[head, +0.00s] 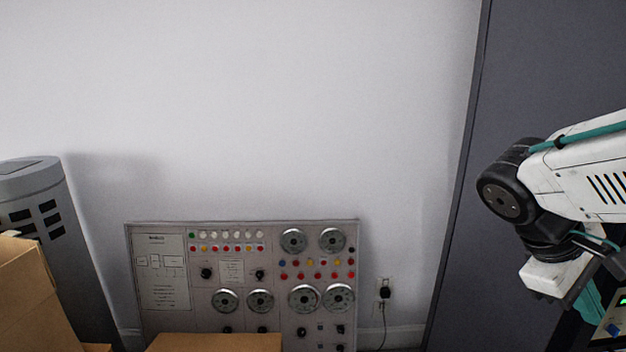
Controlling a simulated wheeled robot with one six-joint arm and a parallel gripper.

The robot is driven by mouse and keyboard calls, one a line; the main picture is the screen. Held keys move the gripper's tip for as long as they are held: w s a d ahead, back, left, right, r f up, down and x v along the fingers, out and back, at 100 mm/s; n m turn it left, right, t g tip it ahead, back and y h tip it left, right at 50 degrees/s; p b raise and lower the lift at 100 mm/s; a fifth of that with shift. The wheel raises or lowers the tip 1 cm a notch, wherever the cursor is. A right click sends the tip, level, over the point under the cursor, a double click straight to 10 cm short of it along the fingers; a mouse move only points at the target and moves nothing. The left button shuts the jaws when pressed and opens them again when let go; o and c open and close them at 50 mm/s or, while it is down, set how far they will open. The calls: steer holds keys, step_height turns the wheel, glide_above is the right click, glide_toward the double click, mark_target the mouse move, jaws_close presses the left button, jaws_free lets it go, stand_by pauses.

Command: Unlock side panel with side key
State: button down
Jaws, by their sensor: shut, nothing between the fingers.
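My arm comes in from the right edge. My gripper (588,304) is at its lower end, beside a white block on the wrist and close to the right edge. It is shut and empty, and its fingertips are small and partly hard to make out. Right by it, at the lower right corner, a dark device (617,312) with a green lit display and a blue button is cut off by the frame. I cannot tell whether gripper and device touch. I cannot make out a side key or a lock on a side panel.
A grey control board (210,290) with dials, lamps and knobs leans by the white wall. A wall outlet (383,284) holds a plug. Cardboard boxes (32,295) and a grey column-shaped unit (62,235) stand left. A tall dark grey panel (470,240) rises behind my arm.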

steer(key=w+d+r+n+t+h, duration=0.15)
steer(key=w+n+h, duration=0.3)
steer(key=w, duration=0.55)
steer(key=w+d+r+n+t+h, duration=0.1)
steer(key=w+d+r+n+h, duration=0.2)
steer(key=w+h, duration=0.45)
steer(key=shift+n+y, duration=0.25)
steer(key=shift+y, duration=0.35)
steer(key=shift+w+d+f, duration=0.1)
steer(key=shift+w+d, duration=0.25)
steer(key=shift+d, duration=0.55)
steer(key=shift+w+d, duration=0.3)
steer(key=shift+d, duration=0.6)
steer(key=shift+w+d+f, duration=0.1)
steer(key=shift+w+d, duration=0.25)
steer(key=shift+d, duration=0.55)
steer(key=shift+f, duration=0.15)
